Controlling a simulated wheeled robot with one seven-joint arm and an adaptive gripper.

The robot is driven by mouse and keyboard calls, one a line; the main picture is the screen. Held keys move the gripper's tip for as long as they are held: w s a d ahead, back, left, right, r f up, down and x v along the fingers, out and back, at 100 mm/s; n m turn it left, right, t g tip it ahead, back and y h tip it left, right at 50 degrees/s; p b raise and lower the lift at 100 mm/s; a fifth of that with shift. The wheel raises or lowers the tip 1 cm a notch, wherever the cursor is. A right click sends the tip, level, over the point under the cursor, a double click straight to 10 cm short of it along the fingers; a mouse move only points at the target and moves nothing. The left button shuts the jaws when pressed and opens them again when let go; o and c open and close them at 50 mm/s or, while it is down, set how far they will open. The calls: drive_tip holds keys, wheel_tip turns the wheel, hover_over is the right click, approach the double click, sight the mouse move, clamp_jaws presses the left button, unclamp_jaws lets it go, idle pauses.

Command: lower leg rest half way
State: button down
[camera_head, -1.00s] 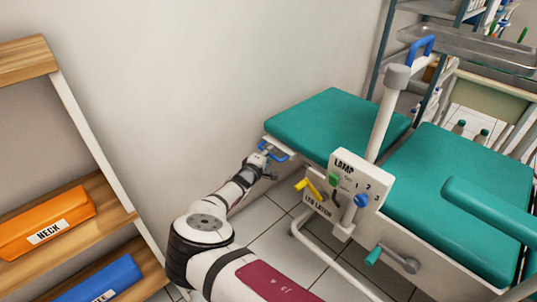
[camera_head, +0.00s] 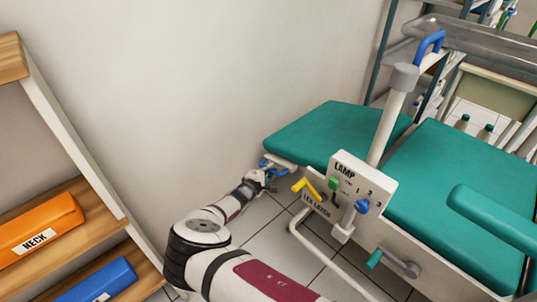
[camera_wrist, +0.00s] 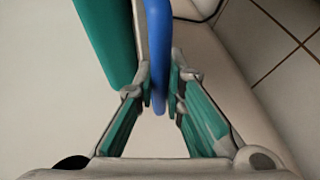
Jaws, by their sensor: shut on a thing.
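The teal leg rest (camera_head: 325,137) sticks out from the left end of the chair and tilts slightly down toward its free end. A blue handle (camera_head: 272,167) is fixed at that free end. My gripper (camera_head: 264,178) is at the handle, and in the wrist view my gripper (camera_wrist: 160,92) has its fingers closed on the blue handle (camera_wrist: 158,45). The leg rest's teal edge (camera_wrist: 103,35) shows beside it there. The yellow leg latch lever (camera_head: 305,187) is on the white panel (camera_head: 350,190) beside the leg rest.
A teal-gripped crank (camera_head: 375,259) juts out below. A wooden shelf (camera_head: 75,235) with an orange box (camera_head: 38,232) stands at left. Tiled floor (camera_head: 262,225) lies under the leg rest.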

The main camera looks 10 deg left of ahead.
drive_tip(key=f, duration=0.2)
drive_tip(key=shift+s+d+f+n+b, duration=0.35)
drive_tip(key=shift+f+n+b, duration=0.05)
drive_tip(key=c, duration=1.6)
unclamp_jaws()
drive_tip(key=shift+c, duration=0.2)
drive_tip(key=shift+r, duration=0.1)
drive_tip(key=v, duration=1.2)
drive_tip(key=shift+a+r, duration=0.1)
drive_tip(key=shift+r, duration=0.05)
